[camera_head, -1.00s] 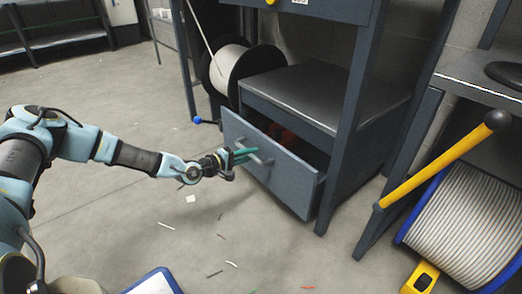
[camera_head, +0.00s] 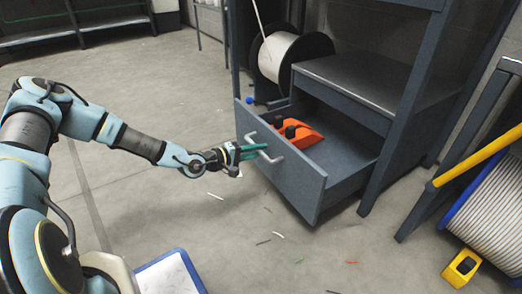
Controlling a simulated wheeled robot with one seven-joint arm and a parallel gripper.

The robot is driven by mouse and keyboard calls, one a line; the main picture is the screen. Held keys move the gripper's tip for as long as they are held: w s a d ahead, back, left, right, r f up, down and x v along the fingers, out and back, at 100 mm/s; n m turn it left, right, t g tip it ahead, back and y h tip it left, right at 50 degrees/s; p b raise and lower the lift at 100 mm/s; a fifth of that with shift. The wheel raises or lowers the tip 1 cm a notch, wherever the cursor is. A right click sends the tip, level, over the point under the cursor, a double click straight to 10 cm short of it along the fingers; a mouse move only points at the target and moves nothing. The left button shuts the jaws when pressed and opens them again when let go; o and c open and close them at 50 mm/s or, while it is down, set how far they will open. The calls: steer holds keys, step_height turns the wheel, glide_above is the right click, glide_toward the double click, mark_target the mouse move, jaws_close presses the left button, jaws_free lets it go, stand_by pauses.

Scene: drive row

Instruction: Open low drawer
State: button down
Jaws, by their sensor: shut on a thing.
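The low drawer (camera_head: 295,185) is a blue-grey box at the bottom of the metal bench unit. It stands well out from the unit, and its inside shows. A pale bar handle (camera_head: 272,158) runs across its front. My gripper (camera_head: 262,151), with green fingers, is shut on the handle from the left. An orange object with black knobs (camera_head: 302,138) lies inside the drawer, toward its left side. The far end of the drawer is partly hidden under the shelf.
A cable spool (camera_head: 280,55) stands behind the drawer at the left. A larger blue-rimmed spool (camera_head: 492,215), a yellow bar (camera_head: 480,155) and a yellow tape-measure-like tool (camera_head: 461,268) are at the right. Small scraps litter the otherwise clear floor in front.

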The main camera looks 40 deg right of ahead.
steer(key=shift+a, duration=0.15)
steer(key=c, duration=0.8)
jaws_free()
steer(key=p+v, duration=0.3)
steer(key=v, duration=0.7)
steer(key=shift+a, duration=0.35)
steer(key=shift+w, duration=0.1)
